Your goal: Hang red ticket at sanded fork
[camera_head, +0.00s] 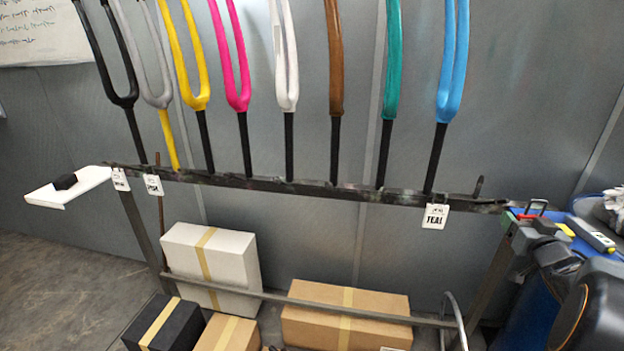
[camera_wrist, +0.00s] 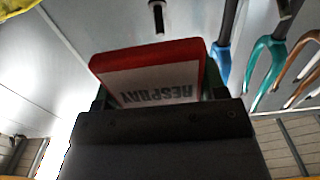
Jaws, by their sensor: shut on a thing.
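In the wrist view my gripper (camera_wrist: 158,98) is shut on the red ticket (camera_wrist: 145,55), a card with a red edge and a white face reading RESPRAY, upside down. The dark gripper body hides its near part. In the head view a grey fork (camera_head: 158,98), which looks like the sanded one, stands second from the left on the dark rack rail (camera_head: 265,184), with a yellow lower stem. A white tag (camera_head: 153,185) hangs from the rail just left of that stem.
Black (camera_head: 127,101), yellow (camera_head: 200,104), pink, white, brown, teal and blue forks stand along the rail. Other white tags hang at the left end (camera_head: 120,179) and below the blue fork (camera_head: 435,216). A white shelf (camera_head: 85,184) juts out left. Boxes (camera_head: 345,313) lie below.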

